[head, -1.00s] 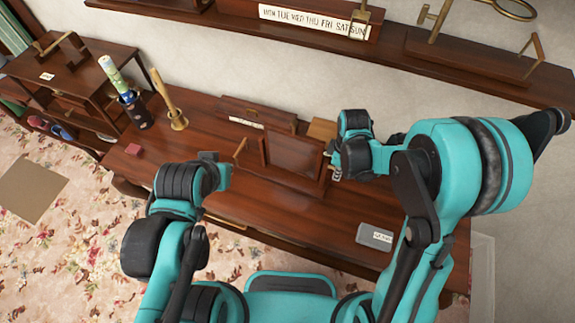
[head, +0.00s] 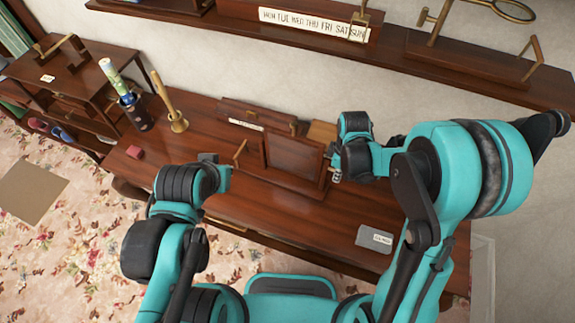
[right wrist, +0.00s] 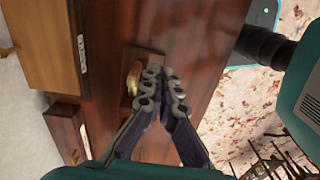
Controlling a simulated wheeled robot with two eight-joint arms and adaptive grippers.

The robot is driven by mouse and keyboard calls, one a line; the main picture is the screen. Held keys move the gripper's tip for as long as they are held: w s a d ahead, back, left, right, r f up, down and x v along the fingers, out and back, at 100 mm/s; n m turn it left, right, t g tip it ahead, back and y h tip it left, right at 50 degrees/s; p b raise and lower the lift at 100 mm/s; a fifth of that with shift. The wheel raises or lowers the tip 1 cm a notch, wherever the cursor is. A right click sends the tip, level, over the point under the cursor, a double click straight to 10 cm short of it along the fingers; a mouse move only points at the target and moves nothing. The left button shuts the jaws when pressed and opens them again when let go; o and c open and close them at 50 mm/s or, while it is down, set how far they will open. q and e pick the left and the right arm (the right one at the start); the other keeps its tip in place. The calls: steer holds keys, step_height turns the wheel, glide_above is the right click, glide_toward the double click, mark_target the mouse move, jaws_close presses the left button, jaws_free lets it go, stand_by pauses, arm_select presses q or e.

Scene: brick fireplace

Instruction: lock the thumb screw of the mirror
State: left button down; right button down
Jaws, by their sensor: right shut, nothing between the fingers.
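The mirror (head: 293,157) appears to be the dark wooden framed panel standing on the desk, its face showing brown. A thin brass bar (head: 240,150) stands at its left side. My right gripper (head: 335,172) is at the panel's right edge, shut and empty. In the right wrist view, the shut fingertips (right wrist: 165,76) are close beside a small brass piece (right wrist: 133,77), likely the thumb screw, on a dark wooden part. Whether they touch it is unclear. My left gripper (head: 210,160) is left of the panel, above the desk; its fingers are mostly hidden.
A wall shelf (head: 390,50) runs above. The desk's front middle is clear.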

steer(key=shift+w, duration=0.1)
steer(key=w, duration=0.2)
steer(key=w+d, duration=0.1)
steer(key=shift+w+d+b, duration=0.2)
steer(key=shift+w+b, duration=0.15)
steer(key=shift+w, duration=0.05)
stand_by(0.7)
steer(key=shift+r, duration=0.15)
steer(key=shift+s+a+r+p, duration=0.1)
steer(key=shift+s+r+p, duration=0.1)
steer(key=shift+r+p, duration=0.4)
steer(key=shift+s+a+r+p, duration=0.1)
steer(key=shift+s+r+p, duration=0.1)
steer(key=shift+r+p, duration=0.35)
steer(key=shift+r, duration=0.1)
steer(key=shift+w+d, duration=0.1)
steer(key=shift+w+d+b, duration=0.2)
steer(key=shift+w+b, duration=0.15)
steer(key=shift+w, duration=0.15)
